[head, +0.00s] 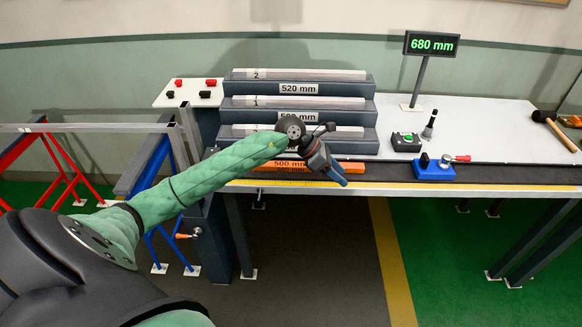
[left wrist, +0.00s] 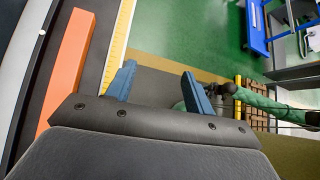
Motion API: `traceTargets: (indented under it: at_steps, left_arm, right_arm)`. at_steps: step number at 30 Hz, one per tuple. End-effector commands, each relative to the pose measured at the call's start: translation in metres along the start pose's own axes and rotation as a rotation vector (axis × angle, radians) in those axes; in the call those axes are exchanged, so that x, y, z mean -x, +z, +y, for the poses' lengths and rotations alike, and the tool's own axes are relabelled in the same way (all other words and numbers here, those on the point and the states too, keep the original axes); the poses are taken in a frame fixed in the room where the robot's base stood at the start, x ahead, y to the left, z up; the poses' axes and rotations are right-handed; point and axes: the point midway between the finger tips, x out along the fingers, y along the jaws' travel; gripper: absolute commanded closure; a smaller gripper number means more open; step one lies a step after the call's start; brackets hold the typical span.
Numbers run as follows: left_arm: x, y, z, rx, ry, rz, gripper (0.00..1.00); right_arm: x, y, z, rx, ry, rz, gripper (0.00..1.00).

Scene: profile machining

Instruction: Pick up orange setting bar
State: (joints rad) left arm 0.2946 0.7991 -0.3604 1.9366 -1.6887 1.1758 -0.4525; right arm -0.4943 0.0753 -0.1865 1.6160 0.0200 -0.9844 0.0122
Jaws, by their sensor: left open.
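The orange setting bar (head: 350,167) lies on the dark rail along the front of the bench, below the stacked profiles; my left gripper covers part of it in the head view. In the left wrist view the orange bar (left wrist: 68,65) lies to the left of the fingers, clear of them. My left gripper (head: 337,177) is open and empty, its blue fingers over the bench's front edge. The fingers also show apart in the left wrist view (left wrist: 158,84). A green arm, likely my right one, shows at the right of that view; its gripper is mostly hidden.
Stacked grey blocks with length labels (head: 300,89) stand behind the bar. A blue clamp stop (head: 433,172) sits on the rail to the right. A yellow scale (head: 420,186) runs along the front edge. A sign reading 680 mm (head: 431,44) stands at the back.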

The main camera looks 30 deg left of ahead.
Motion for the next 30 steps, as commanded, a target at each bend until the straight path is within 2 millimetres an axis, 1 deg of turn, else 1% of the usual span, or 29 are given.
traceTargets:
  at_steps: [1,2,3,5,6,9,12,13,15,18,19,21,24,30]
  left_arm:
    - [0.018,-0.012,0.021,-0.035,0.04,0.111,0.47]
    - [0.028,-0.02,0.031,-0.053,0.06,0.177,0.47]
    - [0.042,-0.03,0.044,-0.072,0.085,0.26,0.47]
    - [0.065,-0.044,0.062,-0.088,0.121,0.377,0.47]
    - [0.08,-0.052,0.072,-0.095,0.141,0.447,0.47]
    - [0.112,-0.067,0.09,-0.096,0.18,0.585,0.47]
    - [0.135,-0.075,0.101,-0.092,0.204,0.672,0.47]
    - [0.139,-0.076,0.103,-0.09,0.209,0.689,0.47]
    - [0.145,-0.079,0.105,-0.087,0.214,0.713,0.47]
    - [0.143,-0.083,0.107,-0.085,0.216,0.724,0.47]
    - [0.141,-0.085,0.108,-0.085,0.216,0.723,0.47]
    - [0.137,-0.088,0.109,-0.084,0.215,0.722,0.47]
    - [0.13,-0.094,0.111,-0.085,0.215,0.722,0.47]
    - [0.122,-0.098,0.112,-0.086,0.215,0.72,0.47]
  right_arm:
    - [0.0,0.0,0.001,0.001,0.001,0.0,0.64]
    - [0.0,0.0,0.002,0.001,0.002,0.0,0.64]
    - [0.0,0.0,0.003,0.002,0.003,0.0,0.64]
    - [0.0,0.001,0.005,0.003,0.005,-0.001,0.64]
    - [0.0,0.001,0.006,0.005,0.007,-0.001,0.64]
    - [0.0,0.002,0.011,0.008,0.012,-0.001,0.64]
    - [0.0,0.003,0.015,0.011,0.017,-0.002,0.64]
    - [0.001,0.003,0.016,0.012,0.018,-0.002,0.64]
    - [0.002,0.002,0.017,0.012,0.019,-0.001,0.64]
    - [0.002,0.002,0.015,0.012,0.018,0.006,0.64]
    - [0.0,0.003,0.014,0.011,0.017,0.008,0.64]
    - [-0.015,0.007,0.009,0.007,0.012,0.005,0.64]
    - [-0.022,0.008,0.012,0.009,0.016,0.011,0.64]
    - [-0.036,0.015,0.018,0.014,0.023,0.017,0.64]
